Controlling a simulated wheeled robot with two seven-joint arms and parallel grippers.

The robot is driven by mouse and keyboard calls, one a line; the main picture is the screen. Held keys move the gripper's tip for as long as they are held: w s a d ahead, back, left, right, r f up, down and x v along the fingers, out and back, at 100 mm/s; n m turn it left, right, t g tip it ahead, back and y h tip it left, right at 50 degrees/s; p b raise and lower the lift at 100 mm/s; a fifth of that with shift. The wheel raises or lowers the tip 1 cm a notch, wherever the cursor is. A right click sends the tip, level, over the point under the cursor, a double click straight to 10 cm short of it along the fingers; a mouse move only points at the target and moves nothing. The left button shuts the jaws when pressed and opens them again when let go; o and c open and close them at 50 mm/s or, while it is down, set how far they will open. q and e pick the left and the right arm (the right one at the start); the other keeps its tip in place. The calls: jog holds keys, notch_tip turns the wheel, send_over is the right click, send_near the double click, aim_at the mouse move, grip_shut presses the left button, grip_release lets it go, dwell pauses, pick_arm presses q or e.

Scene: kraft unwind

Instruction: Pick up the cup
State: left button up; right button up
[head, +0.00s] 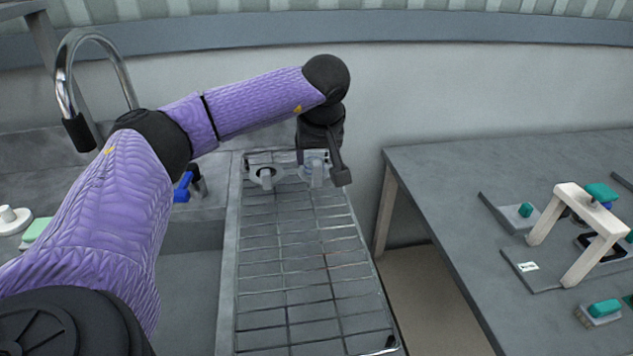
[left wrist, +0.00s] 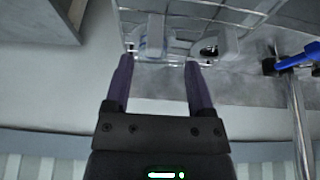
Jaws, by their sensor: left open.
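A clear, pale cup (head: 313,172) stands at the far end of the wire drying rack (head: 300,262). In the left wrist view the cup (left wrist: 154,38) lies ahead of the gap between my fingertips, partly behind rack wires. My left gripper (head: 335,172) reaches down at the far end of the rack, close to the cup. The left wrist view shows the gripper (left wrist: 158,64) open, with nothing between its fingers. A second pale, round-holed item (head: 266,178) sits just left of the cup. My right gripper is not in view.
A chrome faucet (head: 95,75) and a blue-handled tap (head: 183,187) stand on the left by the sink. A grey table (head: 440,190) on the right holds a white stand (head: 583,222) and green-topped brushes. The near part of the rack is empty.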

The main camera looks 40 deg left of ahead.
aim_at(318, 176)
pick_arm(q)
jog(key=b+x, duration=0.1)
jog(key=x, duration=0.4)
jog(key=b+x, duration=0.1)
jog(key=x, duration=0.2)
jog(key=shift+w+d+b, duration=0.2)
jog(key=shift+d+b, duration=0.05)
jog(key=shift+b, duration=0.05)
jog(key=shift+a+f, duration=0.1)
jog(key=shift+f, duration=0.15)
jog(key=shift+r, duration=0.1)
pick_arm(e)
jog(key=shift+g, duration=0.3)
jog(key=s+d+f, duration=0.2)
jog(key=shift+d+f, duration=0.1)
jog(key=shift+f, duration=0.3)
pick_arm(q)
jog(key=c, duration=0.9)
grip_shut()
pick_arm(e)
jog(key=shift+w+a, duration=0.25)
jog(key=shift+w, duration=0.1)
